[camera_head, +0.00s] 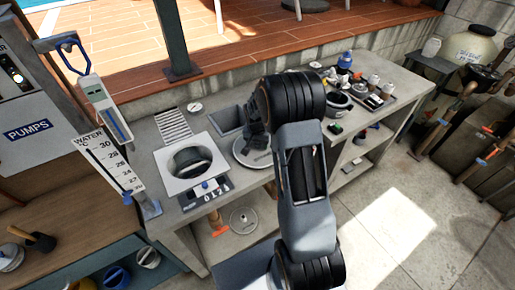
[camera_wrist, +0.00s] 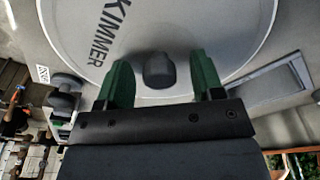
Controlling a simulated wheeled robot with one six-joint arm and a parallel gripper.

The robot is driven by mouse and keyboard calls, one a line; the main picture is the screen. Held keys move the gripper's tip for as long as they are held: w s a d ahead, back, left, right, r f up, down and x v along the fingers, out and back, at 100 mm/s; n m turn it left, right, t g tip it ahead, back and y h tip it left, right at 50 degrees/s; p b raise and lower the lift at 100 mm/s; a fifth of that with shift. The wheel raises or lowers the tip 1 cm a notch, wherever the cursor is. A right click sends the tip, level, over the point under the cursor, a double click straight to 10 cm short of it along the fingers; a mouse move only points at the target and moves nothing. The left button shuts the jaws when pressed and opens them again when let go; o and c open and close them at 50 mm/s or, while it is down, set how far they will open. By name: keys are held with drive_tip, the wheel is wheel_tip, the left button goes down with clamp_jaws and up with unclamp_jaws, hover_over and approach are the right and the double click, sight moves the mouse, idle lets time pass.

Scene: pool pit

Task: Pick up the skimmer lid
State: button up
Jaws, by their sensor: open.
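The skimmer lid (camera_wrist: 205,28) is a large round light-grey disc with dark lettering, of which "KIMMER" shows. It fills the upper part of the wrist view. A dark knob (camera_wrist: 158,72) stands on the lid near its lower edge in that view. My gripper (camera_wrist: 160,62) is open, with one green finger on each side of the knob and a gap showing on both sides. In the head view the lid (camera_head: 243,157) lies on the grey counter, partly hidden by my arm, and my gripper (camera_head: 254,135) is over it.
A recessed rectangular opening (camera_head: 227,120) lies behind. Pots and a tray of small items (camera_head: 372,92) stand to the right. Another disc (camera_head: 243,220) lies on the lower shelf.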

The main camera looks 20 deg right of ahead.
drive_tip(key=c, duration=1.1)
drive_tip(key=shift+r, duration=0.1)
drive_tip(key=shift+r, duration=0.5)
wheel_tip(320, 180, up, 2)
drive_tip(key=shift+d+r+b, duration=0.1)
drive_tip(key=shift+r+b, duration=0.1)
drive_tip(key=shift+b, duration=0.1)
drive_tip(key=shift+s+d+r+b, duration=0.5)
drive_tip(key=shift+s+d+r, duration=1)
drive_tip(key=shift+s, duration=0.4)
drive_tip(key=shift+s+d+r+b, duration=0.5)
drive_tip(key=shift+s+d+r, duration=0.75)
drive_tip(key=shift+s+r, duration=0.5)
drive_tip(key=shift+s+d+r+b, duration=0.5)
drive_tip(key=shift+s+d+r, duration=0.95)
drive_tip(key=shift+s, duration=0.55)
